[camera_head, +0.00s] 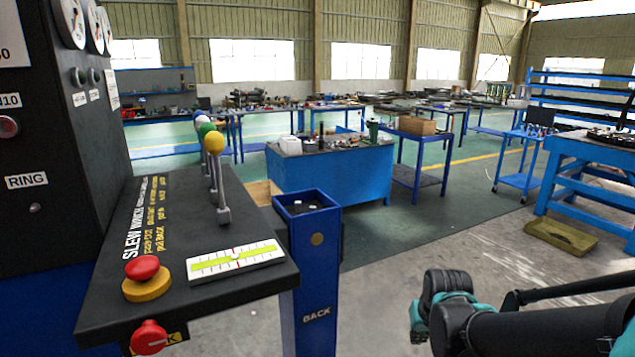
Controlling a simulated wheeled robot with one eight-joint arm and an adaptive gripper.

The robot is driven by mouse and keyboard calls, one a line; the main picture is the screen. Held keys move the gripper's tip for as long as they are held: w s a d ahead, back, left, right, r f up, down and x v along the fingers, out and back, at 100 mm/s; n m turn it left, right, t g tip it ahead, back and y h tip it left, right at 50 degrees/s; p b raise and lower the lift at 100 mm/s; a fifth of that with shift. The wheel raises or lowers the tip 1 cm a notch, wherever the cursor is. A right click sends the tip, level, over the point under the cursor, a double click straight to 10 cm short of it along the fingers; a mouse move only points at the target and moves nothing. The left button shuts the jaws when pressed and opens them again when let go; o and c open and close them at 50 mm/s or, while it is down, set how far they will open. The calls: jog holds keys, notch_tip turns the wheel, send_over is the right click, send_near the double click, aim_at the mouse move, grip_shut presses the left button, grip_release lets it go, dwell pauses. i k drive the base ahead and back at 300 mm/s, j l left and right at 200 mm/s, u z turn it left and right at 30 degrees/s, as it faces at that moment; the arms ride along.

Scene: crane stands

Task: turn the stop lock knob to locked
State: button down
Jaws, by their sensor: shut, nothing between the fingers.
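A red mushroom-shaped button (142,268) sits on a yellow round base on the near left corner of the dark console top. A red knob (149,337) sticks out of the console's front face below it. A yellow label (175,338) beside this knob is mostly hidden, with only its last letters showing. I cannot read which way the knob is set. My arm, black with teal parts, shows at the lower right, apart from the console. I cannot make out my gripper in this view.
Levers with coloured balls, the nearest yellow (214,142), stand on the console (110,290). A white scale plate with a level strip (235,261) lies near its front edge. A blue post marked BACK (318,275) stands beside it. The grey floor (385,275) between console and arm is clear.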

aim_at(149, 339)
jog(key=u, duration=1.5)
